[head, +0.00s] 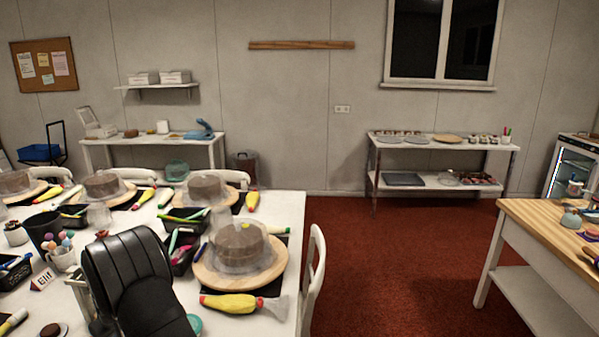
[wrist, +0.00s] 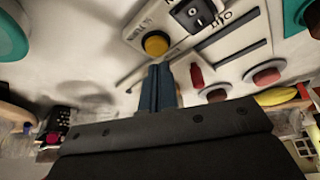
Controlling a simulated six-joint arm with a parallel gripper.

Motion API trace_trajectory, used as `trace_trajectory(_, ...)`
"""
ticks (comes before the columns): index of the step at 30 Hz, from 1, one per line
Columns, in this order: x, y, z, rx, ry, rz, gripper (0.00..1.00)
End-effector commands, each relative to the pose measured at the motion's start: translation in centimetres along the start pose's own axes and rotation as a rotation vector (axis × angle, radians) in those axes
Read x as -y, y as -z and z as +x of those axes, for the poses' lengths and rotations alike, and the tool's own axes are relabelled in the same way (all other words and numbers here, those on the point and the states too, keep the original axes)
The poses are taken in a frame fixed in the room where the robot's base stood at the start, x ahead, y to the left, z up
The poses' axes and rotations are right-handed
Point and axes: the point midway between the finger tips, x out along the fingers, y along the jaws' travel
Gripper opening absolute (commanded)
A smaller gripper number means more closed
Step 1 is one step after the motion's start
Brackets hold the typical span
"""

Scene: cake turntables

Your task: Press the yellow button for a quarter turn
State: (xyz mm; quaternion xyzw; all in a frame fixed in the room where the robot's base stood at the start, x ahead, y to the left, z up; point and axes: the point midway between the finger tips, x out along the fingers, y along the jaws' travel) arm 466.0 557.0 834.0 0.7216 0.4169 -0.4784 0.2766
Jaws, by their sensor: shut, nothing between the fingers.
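In the wrist view, the yellow button (wrist: 155,43) is a round cap on a pale control panel (wrist: 180,50), beside printed lettering that looks like "TURN". My gripper (wrist: 161,68) has its dark fingers together, with nothing between them. The fingertips are just below the yellow button in the picture, pointing toward it. I cannot tell whether they touch it or how far off they are. In the head view, a covered brown cake (head: 238,245) sits on a round wooden turntable (head: 208,275); the button and fingertips cannot be made out there.
The white table (head: 150,215) is crowded.

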Motion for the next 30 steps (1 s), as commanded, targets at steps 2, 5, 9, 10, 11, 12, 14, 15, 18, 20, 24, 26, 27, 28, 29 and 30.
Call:
trace_trajectory(2, 0.0, 0.4, -0.9, -0.003, -0.001, 0.0, 0.0)
trace_trajectory(5, 0.0, 0.8, -1.8, -0.001, 0.0, 0.0, 0.0)
trace_trajectory(9, 0.0, 1.4, -3.1, -0.003, 0.0, 0.001, 0.0)
trace_trajectory(10, 0.0, 1.4, -3.3, -0.002, 0.0, 0.001, 0.0)
trace_trajectory(11, 0.0, 1.5, -3.5, -0.001, 0.0, 0.001, 0.0)
trace_trajectory(12, 0.0, 1.6, -3.8, -0.001, 0.0, 0.001, 0.0)
trace_trajectory(14, 0.0, 1.8, -4.2, -0.002, 0.0, 0.001, 0.0)
trace_trajectory(15, 0.0, 1.8, -4.3, -0.002, 0.0, 0.001, 0.0)
trace_trajectory(18, 0.0, 1.9, -4.4, -0.001, 0.0, 0.001, 0.0)
trace_trajectory(20, 0.0, 1.9, -4.4, 0.0, 0.0, 0.001, 0.0)
trace_trajectory(24, 0.0, 1.9, -4.4, 0.0, 0.0, 0.001, 0.0)
trace_trajectory(26, 0.0, 1.9, -4.4, 0.0, 0.0, 0.001, 0.0)
trace_trajectory(27, 0.0, 1.9, -4.4, 0.0, 0.0, 0.001, 0.0)
trace_trajectory(28, 0.0, 1.9, -4.4, 0.0, 0.0, 0.001, 0.0)
trace_trajectory(29, 0.0, 1.9, -4.4, 0.0, 0.0, 0.001, 0.0)
trace_trajectory(30, 0.0, 1.9, -4.4, 0.0, 0.0, 0.001, 0.0)
